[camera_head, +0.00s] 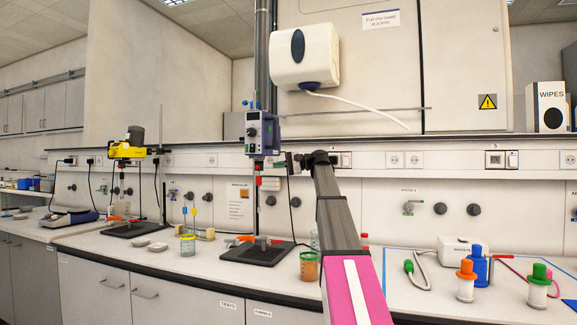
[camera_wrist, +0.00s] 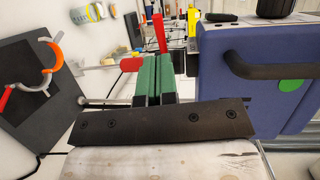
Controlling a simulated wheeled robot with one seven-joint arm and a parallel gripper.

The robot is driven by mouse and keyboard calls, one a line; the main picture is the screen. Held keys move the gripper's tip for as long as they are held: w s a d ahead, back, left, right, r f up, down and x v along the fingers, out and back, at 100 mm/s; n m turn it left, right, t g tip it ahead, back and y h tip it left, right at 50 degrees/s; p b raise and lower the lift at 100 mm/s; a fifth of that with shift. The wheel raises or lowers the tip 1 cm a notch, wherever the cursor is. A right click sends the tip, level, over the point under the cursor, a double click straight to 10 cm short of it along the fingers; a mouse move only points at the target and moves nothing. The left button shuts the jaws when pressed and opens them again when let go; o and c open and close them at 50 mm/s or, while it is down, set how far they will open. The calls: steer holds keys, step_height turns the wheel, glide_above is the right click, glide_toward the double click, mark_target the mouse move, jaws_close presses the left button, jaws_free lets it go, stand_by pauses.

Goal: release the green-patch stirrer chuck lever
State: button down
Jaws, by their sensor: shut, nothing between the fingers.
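The stirrer (camera_head: 262,133) is a purple-blue box on a stand in the middle of the bench. In the wrist view its body (camera_wrist: 235,75) fills the right side, with a round green patch (camera_wrist: 291,85) beside a black handle. A red lever (camera_wrist: 159,32) stands out just beyond my fingertips, and a red piece (camera_wrist: 130,64) sits on a thin rod left of them. I cannot tell whether the fingers touch either. My gripper (camera_wrist: 153,72) has green fingers, closed together and empty. In the head view red parts (camera_head: 257,181) show below the stirrer.
A yellow stirrer (camera_head: 127,150) stands further left. The stirrer's dark base plate (camera_head: 262,256) and an orange clamp (camera_wrist: 42,72) lie below it. A jar with orange liquid (camera_head: 308,267) is near the bench front. Bottles with orange and green caps (camera_head: 466,281) stand at right.

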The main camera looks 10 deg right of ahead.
mark_target(258, 167)
steer(key=shift+x, duration=2.95)
steer(key=shift+a, duration=0.1)
steer(key=shift+s+a+f+m+t+h, duration=0.1)
steer(key=shift+s+a+m+t+h, duration=0.1)
steer(key=shift+m+t, duration=0.25)
steer(key=shift+s+a+m+t+h, duration=0.1)
steer(key=shift+a+m+t+h, duration=0.15)
steer(key=shift+t, duration=0.3)
steer(key=a+m+t+h, duration=0.1)
steer(key=m+t, duration=0.1)
steer(key=shift+a+t, duration=0.15)
steer(key=shift+t, duration=0.25)
steer(key=shift+w+a+m+t+h, duration=0.2)
steer(key=shift+a+m+t+h, duration=0.1)
steer(key=shift+m+t+h, duration=0.4)
steer(key=shift+w+a+m+t+h, duration=0.15)
steer(key=shift+a+m+t+h, duration=0.15)
steer(key=shift+m+t+h, duration=0.35)
steer(key=shift+w+a+m+t+h, duration=0.2)
steer(key=shift+a+m+t+h, duration=0.1)
steer(key=shift+m+t+h, duration=0.4)
steer(key=shift+s, duration=0.1)
